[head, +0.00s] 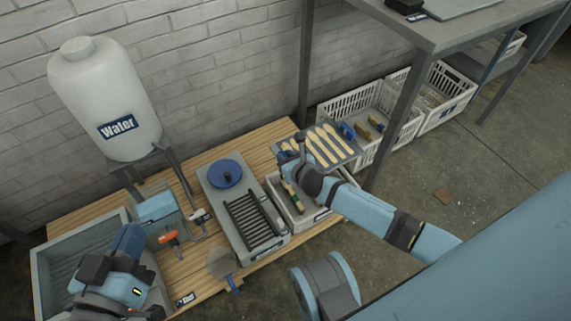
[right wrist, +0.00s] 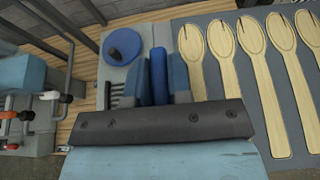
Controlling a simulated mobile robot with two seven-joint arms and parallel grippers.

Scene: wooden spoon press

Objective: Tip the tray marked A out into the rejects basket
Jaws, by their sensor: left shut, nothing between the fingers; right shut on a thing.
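A grey tray (head: 349,149) carries several pale wooden spoons (head: 324,146) side by side; it also shows in the right wrist view (right wrist: 233,78). No letter on it can be read. My right gripper (head: 300,146) is shut on the tray's left end, with a blue grip between its fingers in the right wrist view (right wrist: 158,76). The tray is held raised, roughly level, near two white slatted baskets. The nearer basket (head: 397,143) holds a few blue and brown pieces; I cannot read which is rejects. My left gripper (head: 97,268) is shut and empty by the sink.
A grey bin (head: 330,210) with brushes sits below the tray. A water tank (head: 105,100) is at left. A grey table (head: 440,35) overhangs the baskets, its leg close by.

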